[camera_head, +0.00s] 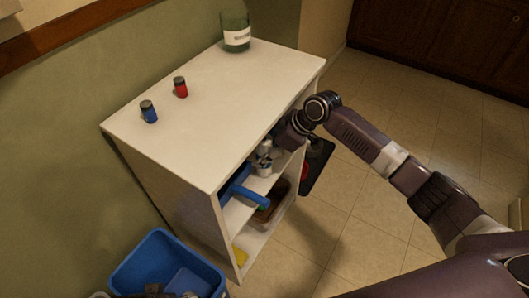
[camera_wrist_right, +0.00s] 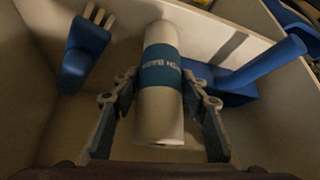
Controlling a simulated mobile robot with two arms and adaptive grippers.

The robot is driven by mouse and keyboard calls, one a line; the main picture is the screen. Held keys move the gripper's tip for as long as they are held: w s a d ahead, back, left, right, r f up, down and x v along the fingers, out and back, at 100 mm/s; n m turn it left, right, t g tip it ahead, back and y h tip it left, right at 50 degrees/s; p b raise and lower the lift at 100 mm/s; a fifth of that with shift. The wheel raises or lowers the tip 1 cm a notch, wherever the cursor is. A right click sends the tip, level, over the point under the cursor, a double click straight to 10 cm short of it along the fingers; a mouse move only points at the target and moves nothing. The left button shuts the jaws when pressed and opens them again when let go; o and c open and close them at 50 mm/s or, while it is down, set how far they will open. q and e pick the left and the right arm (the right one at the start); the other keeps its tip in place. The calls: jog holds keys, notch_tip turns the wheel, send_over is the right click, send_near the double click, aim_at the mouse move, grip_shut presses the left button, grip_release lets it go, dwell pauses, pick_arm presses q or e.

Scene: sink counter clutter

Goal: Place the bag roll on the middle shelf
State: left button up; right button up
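The bag roll (camera_wrist_right: 161,110) is a white cylinder with a blue printed band, seen in the right wrist view. My right gripper (camera_wrist_right: 160,82) has one finger on each side of it, with the fingertips closed in on its sides. In the head view my right gripper (camera_head: 264,152) reaches into the open front of the white shelf unit (camera_head: 205,110), with the roll hard to make out there. The middle shelf (camera_head: 238,214) is partly hidden by blue items. Part of my left gripper (camera_head: 152,292) seems to show at the bottom edge, mostly cut off.
A blue brush (camera_wrist_right: 86,52) lies left of the roll and a blue dustpan (camera_wrist_right: 232,84) right of it. A bottle (camera_head: 236,28), a red can (camera_head: 181,88) and a blue can (camera_head: 149,112) stand on the unit's top. A blue bin (camera_head: 130,272) is at bottom left.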

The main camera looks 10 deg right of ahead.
jog(key=shift+o, duration=1)
jog(key=shift+r, duration=0.2)
jog(key=s+d+r+p, duration=0.2)
jog(key=s+d, duration=0.5)
jog(key=d, duration=0.5)
jog(key=s+a+f+m+h, duration=0.1)
jog(key=s+a+f, duration=0.2)
jog(key=f, duration=0.3)
jog(key=s+a+f+m, duration=0.1)
jog(key=s+a+f, duration=0.2)
jog(key=f, duration=0.2)
pick_arm(q)
jog(key=f, duration=0.5)
jog(key=shift+s+f, duration=0.2)
jog(key=shift+s, duration=0.15)
pick_arm(e)
jog(key=s+f+m+h, duration=0.2)
jog(key=s+f+m, duration=0.2)
jog(key=s, duration=0.5)
jog(key=s+d+f+m+h, duration=0.1)
jog(key=s+f+m, duration=0.3)
jog(key=s+f, duration=0.5)
jog(key=shift+s+g+h, duration=0.3)
jog(key=shift+s+h, duration=0.15)
jog(key=shift+h, duration=0.35)
